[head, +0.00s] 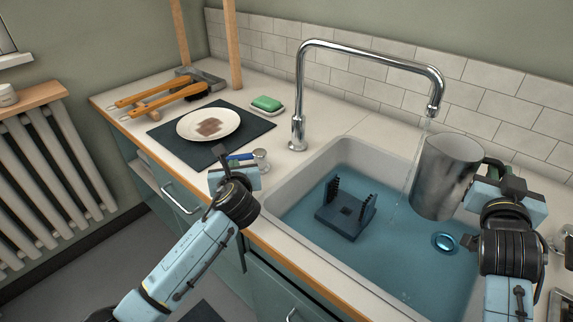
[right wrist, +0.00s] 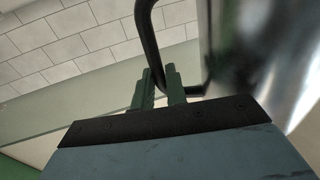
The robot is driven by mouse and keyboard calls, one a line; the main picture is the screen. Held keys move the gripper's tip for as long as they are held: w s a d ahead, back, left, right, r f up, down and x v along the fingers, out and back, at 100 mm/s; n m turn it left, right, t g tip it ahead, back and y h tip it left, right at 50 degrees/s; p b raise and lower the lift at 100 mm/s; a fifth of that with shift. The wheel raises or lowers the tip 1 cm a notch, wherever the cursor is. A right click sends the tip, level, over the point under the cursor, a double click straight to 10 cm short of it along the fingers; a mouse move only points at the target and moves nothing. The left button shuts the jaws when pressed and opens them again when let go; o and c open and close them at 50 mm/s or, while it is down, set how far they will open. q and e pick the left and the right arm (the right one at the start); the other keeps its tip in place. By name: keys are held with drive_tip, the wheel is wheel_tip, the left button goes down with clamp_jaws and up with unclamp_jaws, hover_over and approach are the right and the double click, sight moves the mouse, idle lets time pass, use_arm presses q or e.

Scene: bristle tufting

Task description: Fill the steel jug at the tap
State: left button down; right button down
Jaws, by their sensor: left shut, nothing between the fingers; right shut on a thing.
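The steel jug (head: 441,178) is held above the sink, under the mouth of the tap (head: 432,108). A thin stream of water (head: 417,150) falls from the tap; it seems to run at the jug's left rim, with a thin trail down beside it. My right gripper (head: 492,170) is shut on the jug's dark handle (right wrist: 150,45), which also shows between its fingers in the right wrist view. The inside of the jug is hidden. My left gripper (head: 226,160) is shut and empty by the counter's front edge, near the blue-handled tool (head: 245,156).
The sink (head: 375,153) holds bluish water, a dark bristled rack (head: 345,208) and a drain (head: 445,242). On the counter are a plate (head: 208,124) on a dark mat (head: 172,147), green soap (head: 266,103) and wooden-handled tools (head: 160,96). Tiled wall stands behind.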

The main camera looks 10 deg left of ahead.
sight(227, 159)
use_arm(q)
drive_tip(key=m+h, duration=0.1)
drive_tip(key=w+a+m+h, duration=0.1)
drive_tip(key=a+m+t+h, duration=0.1)
drive_tip(key=h, duration=0.1)
drive_tip(key=shift+w+r, duration=0.1)
drive_tip(key=shift+w, duration=0.3)
drive_tip(key=shift+w+a+m+h, duration=0.15)
drive_tip(key=shift+w+m+h, duration=0.15)
drive_tip(key=shift+w+m, duration=0.15)
drive_tip(key=shift+a, duration=0.1)
